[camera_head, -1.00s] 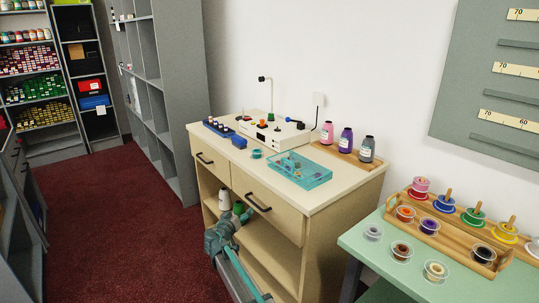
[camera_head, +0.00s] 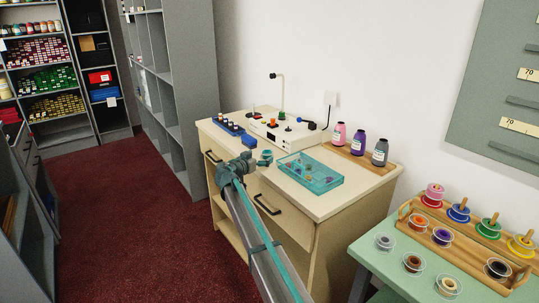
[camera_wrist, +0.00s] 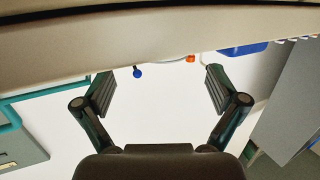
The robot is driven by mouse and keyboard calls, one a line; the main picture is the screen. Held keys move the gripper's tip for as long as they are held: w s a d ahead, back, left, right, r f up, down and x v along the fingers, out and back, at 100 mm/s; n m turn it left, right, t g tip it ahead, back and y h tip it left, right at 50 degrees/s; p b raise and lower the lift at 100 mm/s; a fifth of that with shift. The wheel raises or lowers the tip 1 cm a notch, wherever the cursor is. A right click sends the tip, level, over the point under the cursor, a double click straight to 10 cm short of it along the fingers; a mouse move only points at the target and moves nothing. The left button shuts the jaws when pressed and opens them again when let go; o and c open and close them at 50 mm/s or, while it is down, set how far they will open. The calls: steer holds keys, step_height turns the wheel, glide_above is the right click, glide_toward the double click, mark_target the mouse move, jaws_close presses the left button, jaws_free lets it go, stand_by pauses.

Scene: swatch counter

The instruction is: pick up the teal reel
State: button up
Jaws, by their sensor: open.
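The teal reel (camera_head: 266,156) is a small round spool on the beige counter top (camera_head: 330,205), left of the clear teal tray (camera_head: 318,183) in the head view. My gripper (camera_head: 243,160) is near the front edge of the counter, in front and left of the reel in that picture. In the wrist view my gripper (camera_wrist: 160,90) is open with its two fingers wide apart and nothing between them. The reel cannot be made out in the wrist view.
A white machine (camera_head: 285,130) with knobs and a blue rack (camera_head: 229,126) stand behind the reel. Bottles (camera_head: 358,142) stand on a board at the back right. A green table (camera_head: 385,260) holds other reels. The floor (camera_head: 130,210) at left is clear.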

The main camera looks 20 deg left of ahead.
mark_target(264, 154)
steer(key=shift+a+p+x, duration=0.2)
steer(key=shift+p+x, duration=0.4)
steer(key=shift+x, duration=2.65)
steer(key=c, duration=1.2)
